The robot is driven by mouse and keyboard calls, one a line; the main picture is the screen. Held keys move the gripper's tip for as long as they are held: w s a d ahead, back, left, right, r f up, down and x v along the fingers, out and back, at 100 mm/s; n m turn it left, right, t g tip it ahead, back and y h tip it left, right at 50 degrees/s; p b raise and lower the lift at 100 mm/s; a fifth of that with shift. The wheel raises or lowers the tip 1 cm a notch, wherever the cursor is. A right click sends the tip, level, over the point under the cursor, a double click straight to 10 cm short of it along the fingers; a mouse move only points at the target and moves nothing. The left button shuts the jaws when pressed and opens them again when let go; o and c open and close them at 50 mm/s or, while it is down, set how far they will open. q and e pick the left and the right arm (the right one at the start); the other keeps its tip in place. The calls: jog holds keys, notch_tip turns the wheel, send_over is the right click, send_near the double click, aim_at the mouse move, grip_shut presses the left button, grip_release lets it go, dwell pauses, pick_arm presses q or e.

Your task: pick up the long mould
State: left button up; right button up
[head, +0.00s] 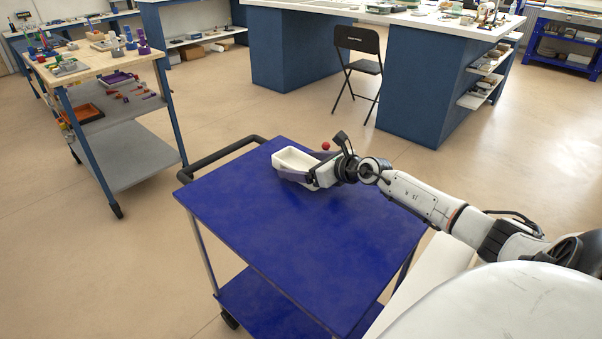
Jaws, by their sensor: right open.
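The long mould (291,156) is a white, open, trough-shaped piece. It lies near the far edge of the blue cart top (262,224). My right gripper (296,171) reaches in from the right at the mould's near right side. Its jaws are open, with a dark finger in front of the mould's near side. The gripper hides part of the mould's right end, and I cannot tell whether the fingers touch it. My left gripper is not in view.
The rest of the blue cart top is clear. A dark handle (216,158) runs along its far left end. A small red ball (326,145) shows just behind my right gripper. A tool cart (107,64) stands left, a black folding chair (357,65) behind.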

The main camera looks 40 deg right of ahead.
jog(key=shift+w+f, duration=0.15)
jog(key=shift+w, duration=0.15)
jog(key=c, duration=1.4)
